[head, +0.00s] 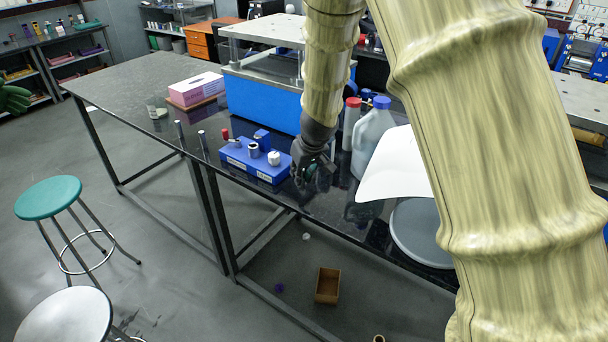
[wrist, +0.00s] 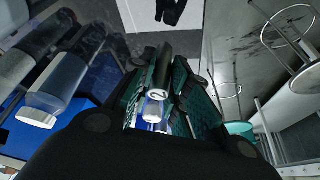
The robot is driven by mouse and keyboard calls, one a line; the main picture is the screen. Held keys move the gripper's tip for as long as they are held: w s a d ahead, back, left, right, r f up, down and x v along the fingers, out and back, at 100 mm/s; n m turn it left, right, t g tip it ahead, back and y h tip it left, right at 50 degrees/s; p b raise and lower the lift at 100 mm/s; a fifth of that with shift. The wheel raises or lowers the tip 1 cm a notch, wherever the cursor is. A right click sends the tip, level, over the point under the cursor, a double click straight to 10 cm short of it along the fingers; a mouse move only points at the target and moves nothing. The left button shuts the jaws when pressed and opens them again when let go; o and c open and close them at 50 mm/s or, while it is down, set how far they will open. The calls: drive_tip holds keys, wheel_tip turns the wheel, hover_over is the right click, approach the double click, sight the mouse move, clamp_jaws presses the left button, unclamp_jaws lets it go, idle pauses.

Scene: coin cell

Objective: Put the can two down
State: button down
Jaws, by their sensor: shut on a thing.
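My gripper (head: 309,172) hangs low over the dark table, just right of the blue block. In the wrist view its teal-padded fingers (wrist: 160,82) are closed around a small can (wrist: 156,92), dark with a white band marked "2". In the head view my fingers mostly hide this can. I cannot tell whether its base touches the table.
The blue block (head: 236,160) carries several small fittings. Two slim dark cylinders (head: 180,130) stand near the table's (head: 125,88) front edge. A jug (head: 372,138) and red-capped bottle (head: 350,122) stand close right of my gripper. The table's left part has free room.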

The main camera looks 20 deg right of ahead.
drive_tip(key=shift+w+d, duration=0.5)
drive_tip(key=shift+w, duration=0.2)
wheel_tip(320, 180, down, 4)
drive_tip(key=shift+w+d+r+p, duration=0.15)
drive_tip(key=shift+r+p, duration=0.1)
drive_tip(key=shift+p, duration=0.35)
drive_tip(key=shift+f, duration=0.1)
drive_tip(key=shift+f, duration=0.15)
drive_tip(key=c, duration=1.4)
unclamp_jaws()
drive_tip(key=shift+o, duration=0.2)
